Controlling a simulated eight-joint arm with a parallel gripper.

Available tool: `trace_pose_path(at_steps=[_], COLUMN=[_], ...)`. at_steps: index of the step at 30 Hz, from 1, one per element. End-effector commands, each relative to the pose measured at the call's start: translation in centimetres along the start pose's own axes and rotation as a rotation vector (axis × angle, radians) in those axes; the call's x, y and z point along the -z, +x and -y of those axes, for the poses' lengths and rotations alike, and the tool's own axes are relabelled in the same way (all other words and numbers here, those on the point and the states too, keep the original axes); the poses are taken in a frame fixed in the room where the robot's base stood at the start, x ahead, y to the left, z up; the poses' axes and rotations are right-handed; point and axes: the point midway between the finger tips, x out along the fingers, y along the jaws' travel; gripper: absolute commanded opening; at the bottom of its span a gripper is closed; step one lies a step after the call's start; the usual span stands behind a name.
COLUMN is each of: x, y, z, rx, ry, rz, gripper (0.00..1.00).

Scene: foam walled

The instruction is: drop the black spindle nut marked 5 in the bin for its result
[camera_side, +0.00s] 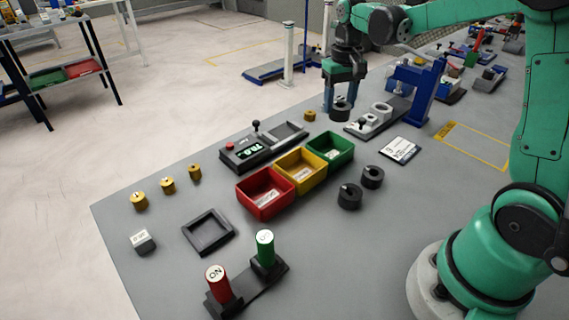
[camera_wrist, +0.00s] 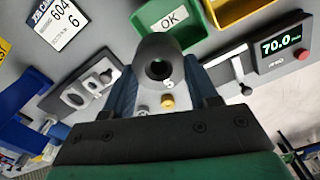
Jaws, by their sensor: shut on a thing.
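My gripper (camera_side: 343,88) is shut on a black spindle nut (camera_side: 341,112) and holds it over the far side of the bench, beyond the green bin. In the wrist view the nut (camera_wrist: 158,55) sits between the fingers (camera_wrist: 163,82), with its bore showing and a small pale mark on its edge that I cannot read surely. The red bin (camera_side: 250,201), yellow bin (camera_side: 290,181) and green bin (camera_side: 345,153) stand in a row. The green bin (camera_wrist: 207,12) carries an OK label in the wrist view. Two other black nuts (camera_side: 350,196) (camera_side: 372,177) stand right of the bins.
A gauge box (camera_side: 252,152) reads 70.0 in the wrist view. A grey holed fixture (camera_side: 368,127) and blue press (camera_side: 428,88) stand right of my gripper. A printed card (camera_side: 400,150), brass pieces (camera_side: 167,186), a black square tray (camera_side: 207,233) and red and green cylinders (camera_side: 218,285) occupy the bench.

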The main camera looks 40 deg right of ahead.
Motion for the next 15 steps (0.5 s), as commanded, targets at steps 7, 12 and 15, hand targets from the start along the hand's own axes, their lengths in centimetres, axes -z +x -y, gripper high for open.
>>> trace_pose_path(at_steps=[7,12,15], x=[-0.04,-0.04,-0.04], y=[1.36,1.4,1.39], z=[0.03,0.04,0.03], rx=[0.0,0.0,0.0], ry=[0.0,0.0,0.0], rz=[0.0,0.0,0.0], gripper=[0.0,0.0,0.64])
